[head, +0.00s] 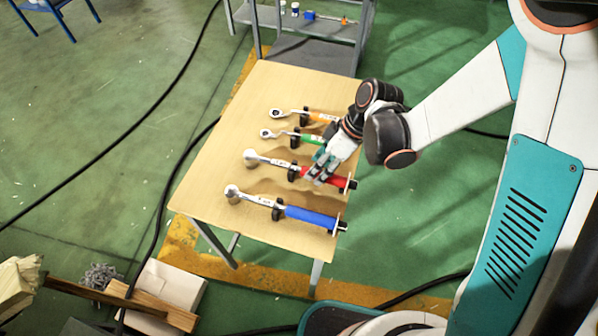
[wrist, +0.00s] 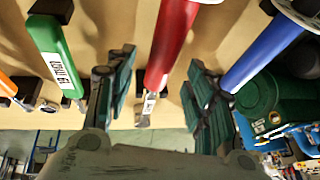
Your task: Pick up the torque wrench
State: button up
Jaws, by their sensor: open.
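Several torque wrenches lie in a row on the wooden table (head: 225,130), each with a silver head at left and a coloured handle at right. The red-handled wrench (head: 338,181) is below my gripper (head: 319,172), with part of its handle hidden by the fingers. In the wrist view, my gripper (wrist: 160,68) is open, and the red handle (wrist: 172,42) shows between its two fingers. No grip on it is visible. The blue-handled wrench (head: 308,217) lies nearer the front, and the green-handled (head: 305,138) and orange-handled (head: 322,117) ones lie farther back.
Black holders (head: 277,210) support the wrenches. The green handle (wrist: 55,55) and blue handle (wrist: 262,50) flank my fingers closely in the wrist view. A grey shelf (head: 335,30) stands behind the table. Wood pieces (head: 150,305) and black cables lie on the green floor.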

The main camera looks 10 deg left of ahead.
jog(key=x, duration=0.2)
jog(key=shift+a+f+b, duration=0.1)
jog(key=shift+f+b, duration=0.15)
jog(key=shift+b, duration=0.05)
grip_shut()
jog(key=shift+r, duration=0.1)
notch_tip(320, 180, up, 20)
jog(key=p, duration=0.7)
jog(key=shift+s, duration=0.1)
jog(key=c, duration=0.7)
grip_release()
grip_shut()
